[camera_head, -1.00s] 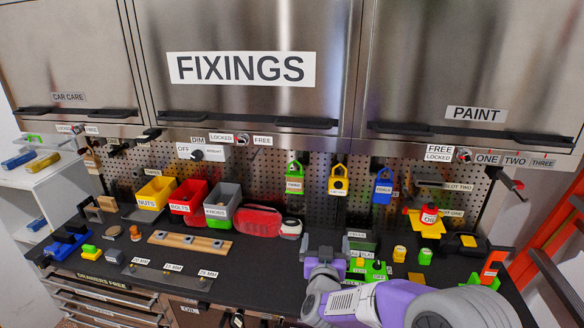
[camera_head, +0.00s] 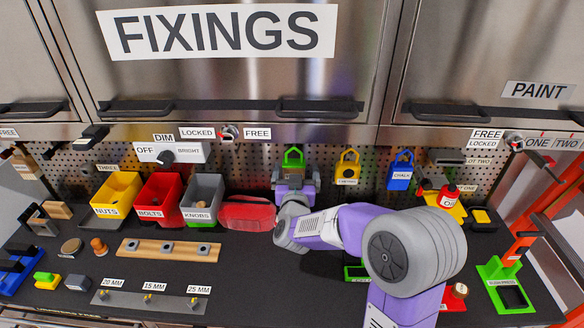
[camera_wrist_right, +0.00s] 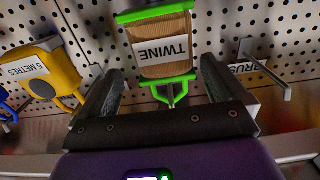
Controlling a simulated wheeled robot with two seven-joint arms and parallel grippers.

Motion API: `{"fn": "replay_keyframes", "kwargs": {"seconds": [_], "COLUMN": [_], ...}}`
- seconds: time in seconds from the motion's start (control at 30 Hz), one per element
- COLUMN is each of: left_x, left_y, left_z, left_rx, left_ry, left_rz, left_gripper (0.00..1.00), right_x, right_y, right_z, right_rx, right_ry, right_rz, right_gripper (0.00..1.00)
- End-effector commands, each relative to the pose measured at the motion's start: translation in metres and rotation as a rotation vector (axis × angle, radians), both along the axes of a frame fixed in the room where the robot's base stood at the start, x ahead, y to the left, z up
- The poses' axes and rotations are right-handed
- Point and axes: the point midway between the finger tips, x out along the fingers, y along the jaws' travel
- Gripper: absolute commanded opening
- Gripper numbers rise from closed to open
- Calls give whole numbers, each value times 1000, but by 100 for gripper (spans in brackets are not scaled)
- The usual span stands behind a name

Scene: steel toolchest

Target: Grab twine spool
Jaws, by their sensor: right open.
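The twine spool (camera_head: 293,157) hangs on the pegboard, its green top showing above my right gripper (camera_head: 296,179) in the head view. In the right wrist view the spool (camera_wrist_right: 160,45) has a wood-coloured body, green ends and a TWINE label. My right gripper (camera_wrist_right: 162,78) is open, with one finger to each side of the spool's green hook end. The spool body lies mostly beyond the fingertips, and I cannot tell if either finger touches it. In the head view my gripper hides the spool's lower part. My left gripper is not in view.
A yellow holder (camera_head: 348,168) and a blue chalk holder (camera_head: 401,171) hang to the right. It also shows the yellow one in the wrist view (camera_wrist_right: 52,74). A red pouch (camera_head: 247,213) and a grey knobs bin (camera_head: 203,200) stand to the left on the dark worktop.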

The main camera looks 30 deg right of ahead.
Motion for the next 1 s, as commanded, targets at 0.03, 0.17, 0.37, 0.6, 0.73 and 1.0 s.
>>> {"fn": "replay_keyframes", "kwargs": {"seconds": [0.03, 0.17, 0.37, 0.6, 0.73, 1.0], "left_x": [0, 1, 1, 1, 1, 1], "left_y": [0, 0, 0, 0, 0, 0], "left_z": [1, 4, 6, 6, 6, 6], "left_rx": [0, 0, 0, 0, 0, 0], "left_ry": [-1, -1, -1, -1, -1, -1], "left_rz": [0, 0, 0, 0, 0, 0], "left_gripper": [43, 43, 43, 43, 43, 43], "right_x": [6, 24, 42, 44, 44, 44], "right_y": [-2, -9, -20, -21, -21, -21], "right_z": [-1, -1, -1, -1, -1, -1], "right_rx": [-1, -3, -1, 0, 0, 0], "right_ry": [2, 2, 3, 1, 1, 1], "right_rz": [0, -1, -1, 1, 1, 1], "right_gripper": [98, 98, 98, 98, 83, 41]}}
